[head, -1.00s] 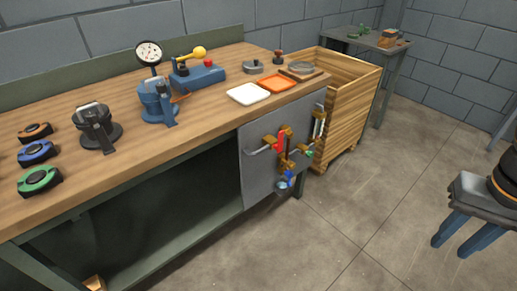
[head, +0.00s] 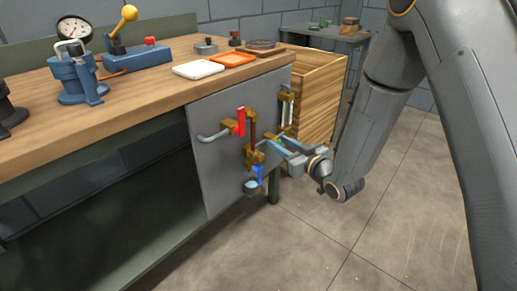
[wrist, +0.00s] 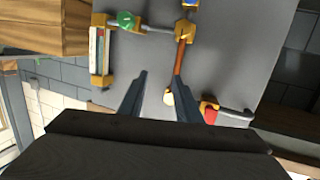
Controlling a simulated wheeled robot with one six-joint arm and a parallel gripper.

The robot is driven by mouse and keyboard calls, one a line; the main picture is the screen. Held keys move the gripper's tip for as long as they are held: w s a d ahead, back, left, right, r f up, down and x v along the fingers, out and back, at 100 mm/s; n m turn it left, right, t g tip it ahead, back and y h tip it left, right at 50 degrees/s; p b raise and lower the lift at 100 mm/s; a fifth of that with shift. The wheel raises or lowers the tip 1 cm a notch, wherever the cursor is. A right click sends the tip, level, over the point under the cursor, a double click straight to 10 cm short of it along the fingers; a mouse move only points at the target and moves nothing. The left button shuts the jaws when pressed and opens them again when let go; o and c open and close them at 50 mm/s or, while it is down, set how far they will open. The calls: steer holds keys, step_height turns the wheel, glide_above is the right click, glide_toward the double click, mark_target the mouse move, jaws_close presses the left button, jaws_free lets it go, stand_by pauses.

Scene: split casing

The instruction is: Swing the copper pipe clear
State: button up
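The copper pipe (head: 252,126) stands upright on the grey panel at the bench end, between brass fittings. It also shows in the wrist view (wrist: 180,58), running from a brass fitting (wrist: 185,28) towards my right finger. My gripper (head: 277,146) is in front of the panel, just right of the pipe's lower part. In the wrist view my two fingers (wrist: 160,76) are spread with a gap between them. The right fingertip overlaps the pipe's near end; I cannot tell whether they touch. The red handle (head: 240,121) stands upright left of the pipe; the blue handle (head: 259,174) is below.
A green handle (wrist: 126,20) and a sight glass (wrist: 100,50) are on the panel. A small cup (head: 251,187) is under the piping. A wooden crate (head: 315,80) stands behind the panel. The floor at right is open.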

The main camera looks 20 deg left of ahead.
mark_target(254, 135)
steer(key=w+a, duration=0.1)
steer(key=a, duration=0.2)
steer(key=w+a+y+b, duration=0.1)
steer(key=a, duration=0.2)
steer(key=a+f+y+b, duration=0.1)
steer(key=a, duration=0.2)
steer(key=shift+w+a+n, duration=0.25)
steer(key=shift+w+n, duration=0.15)
steer(key=shift+c, duration=0.3)
jaws_close()
